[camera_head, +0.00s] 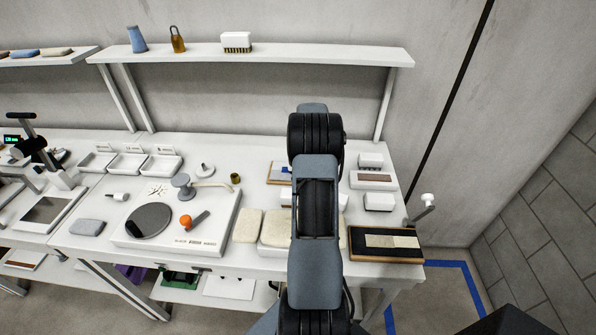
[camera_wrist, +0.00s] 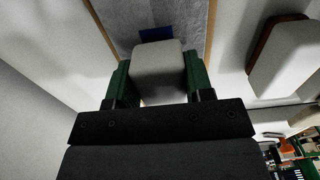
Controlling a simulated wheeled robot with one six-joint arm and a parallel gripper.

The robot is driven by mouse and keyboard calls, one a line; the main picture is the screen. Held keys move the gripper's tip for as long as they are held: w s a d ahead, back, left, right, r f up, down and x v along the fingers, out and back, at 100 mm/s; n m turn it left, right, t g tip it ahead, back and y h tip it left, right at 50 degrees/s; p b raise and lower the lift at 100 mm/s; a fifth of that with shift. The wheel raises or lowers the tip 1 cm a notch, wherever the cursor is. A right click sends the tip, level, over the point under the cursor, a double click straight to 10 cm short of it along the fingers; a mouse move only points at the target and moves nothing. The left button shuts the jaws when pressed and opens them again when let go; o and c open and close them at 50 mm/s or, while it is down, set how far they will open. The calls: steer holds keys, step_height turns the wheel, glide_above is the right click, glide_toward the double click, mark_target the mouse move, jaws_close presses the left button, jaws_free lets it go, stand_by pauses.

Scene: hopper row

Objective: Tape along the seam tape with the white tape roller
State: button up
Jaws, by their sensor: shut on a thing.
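My gripper (camera_wrist: 158,62) has green fingers and is shut on a pale block with rounded edges, which I take as the white tape roller (camera_wrist: 158,58). A grey strip with a pale wooden edge (camera_wrist: 185,14) runs beyond the block in the wrist view. A dark blue patch, likely the seam tape (camera_wrist: 156,34), shows on the strip just past the block's far end. Whether the block touches the strip cannot be told. In the head view my arm hides the gripper and the roller. A board with a blue patch (camera_head: 286,170) shows partly at my arm's left side.
White blocks (camera_head: 370,160) and (camera_head: 379,201) stand right of my arm. A dark board with pale strips (camera_head: 386,244) lies at the front right. A white device with a dark disc (camera_head: 150,220) is left. A shelf (camera_head: 260,54) spans the back. A brown-based block (camera_wrist: 284,62) is right in the wrist view.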

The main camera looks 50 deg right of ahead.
steer(key=shift+s+d+f, duration=0.1)
steer(key=shift+s, duration=0.1)
steer(key=shift+s+d, duration=0.7)
steer(key=shift+s, duration=0.15)
steer(key=shift+s+d, duration=0.65)
steer(key=shift+s, duration=0.2)
steer(key=shift+s+d, duration=0.7)
steer(key=shift+s, duration=0.05)
steer(key=shift+r+p, duration=0.6)
steer(key=shift+r, duration=0.5)
steer(key=shift+r, duration=0.1)
steer(key=shift+r+p, duration=1.35)
steer(key=shift+r, duration=0.55)
